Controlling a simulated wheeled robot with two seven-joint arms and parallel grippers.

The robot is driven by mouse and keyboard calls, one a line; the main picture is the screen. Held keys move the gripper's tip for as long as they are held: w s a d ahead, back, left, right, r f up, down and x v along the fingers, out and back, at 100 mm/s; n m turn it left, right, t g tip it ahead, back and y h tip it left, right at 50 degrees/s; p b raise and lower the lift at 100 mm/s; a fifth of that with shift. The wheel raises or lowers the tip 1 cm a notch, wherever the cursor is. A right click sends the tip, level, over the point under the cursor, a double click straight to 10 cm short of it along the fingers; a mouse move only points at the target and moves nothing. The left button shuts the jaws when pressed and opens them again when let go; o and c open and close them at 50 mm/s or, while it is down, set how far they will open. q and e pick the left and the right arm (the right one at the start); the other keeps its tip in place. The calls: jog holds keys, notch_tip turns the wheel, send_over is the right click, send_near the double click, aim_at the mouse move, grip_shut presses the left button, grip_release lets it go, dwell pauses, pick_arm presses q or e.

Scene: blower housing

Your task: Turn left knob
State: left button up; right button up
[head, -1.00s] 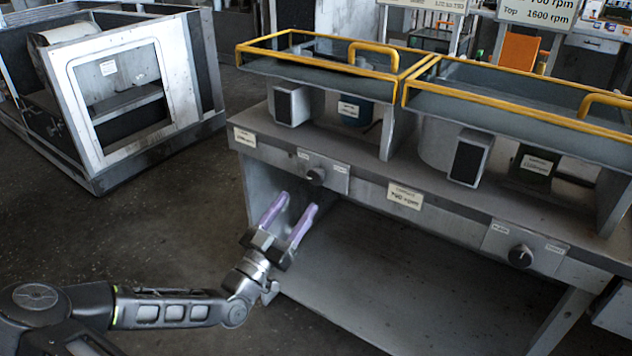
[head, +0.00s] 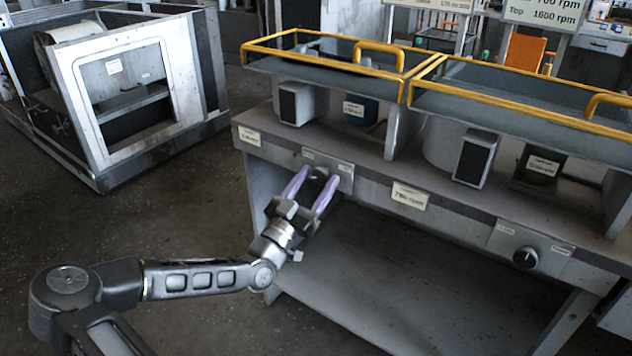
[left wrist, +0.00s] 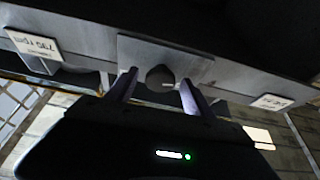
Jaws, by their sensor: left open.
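The left knob is a dark round knob on a light plate (head: 342,185) on the front panel of the grey bench. My left gripper (head: 318,178) is open, its two purple fingers pointing at this plate. In the head view the fingers partly cover the knob. In the left wrist view the dark knob (left wrist: 160,76) appears between the two fingertips (left wrist: 158,84), with a gap on either side. I cannot tell how deep the fingertips reach around it. My right gripper is not in view.
A second knob (head: 525,258) sits on the panel at the right, past a speed label (head: 409,196). Yellow-railed trays (head: 330,62) stand above the bench. A grey open-framed housing (head: 120,100) stands on the floor at the back left. The floor in front is clear.

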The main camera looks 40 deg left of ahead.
pick_arm(q)
jog(key=shift+c, duration=0.3)
grip_shut()
jog(key=shift+d+r+n+y+p, duration=0.2)
jog(key=shift+n+y+p, duration=0.2)
jog(key=shift+n+p, duration=0.7)
jog(key=shift+n, duration=0.2)
jog(key=shift+a+f+n+y, duration=0.1)
jog(key=shift+f+n+y, duration=0.1)
jog(key=shift+n+y, duration=0.15)
jog(key=shift+f, duration=0.1)
jog(key=shift+o, duration=0.3)
grip_release()
